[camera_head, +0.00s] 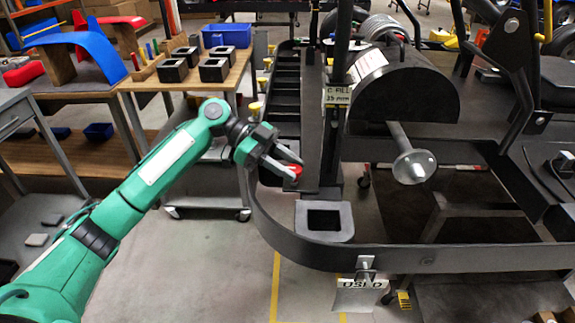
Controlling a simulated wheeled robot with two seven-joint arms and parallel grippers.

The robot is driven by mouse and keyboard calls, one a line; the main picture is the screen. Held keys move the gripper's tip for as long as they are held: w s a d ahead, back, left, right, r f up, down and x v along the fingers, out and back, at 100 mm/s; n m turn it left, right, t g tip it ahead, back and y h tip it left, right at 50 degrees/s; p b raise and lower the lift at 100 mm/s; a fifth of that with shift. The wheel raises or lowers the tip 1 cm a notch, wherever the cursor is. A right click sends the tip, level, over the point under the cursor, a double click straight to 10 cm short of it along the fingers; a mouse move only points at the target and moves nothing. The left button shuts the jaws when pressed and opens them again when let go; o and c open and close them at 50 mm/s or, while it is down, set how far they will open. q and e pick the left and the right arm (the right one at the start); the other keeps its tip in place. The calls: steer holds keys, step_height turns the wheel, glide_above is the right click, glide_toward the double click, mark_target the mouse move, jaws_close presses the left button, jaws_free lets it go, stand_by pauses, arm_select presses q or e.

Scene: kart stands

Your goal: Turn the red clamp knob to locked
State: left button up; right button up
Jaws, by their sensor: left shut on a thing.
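The red clamp knob (294,170) shows as a small red spot on the side of the dark upright post, just inside the kart stand's curved black frame (262,222). My left gripper (296,168), at the end of the green arm, is at the knob with its fingers on either side of it. It is shut on the knob. The fingers hide much of the knob, so I cannot tell its turn angle. My right gripper is not in view.
A square black socket block (324,236) sits in front of the post. A round-ended shaft (414,166) juts out to the right. A wooden-topped cart (196,86) with black boxes and a blue bin (227,35) stands behind.

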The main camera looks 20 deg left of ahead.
arm_select(q)
steer(key=shift+r, duration=0.15)
steer(key=o, duration=1)
steer(key=shift+c, duration=0.2)
steer(key=v, duration=1.3)
steer(key=shift+a, duration=0.35)
steer(key=shift+w, duration=0.15)
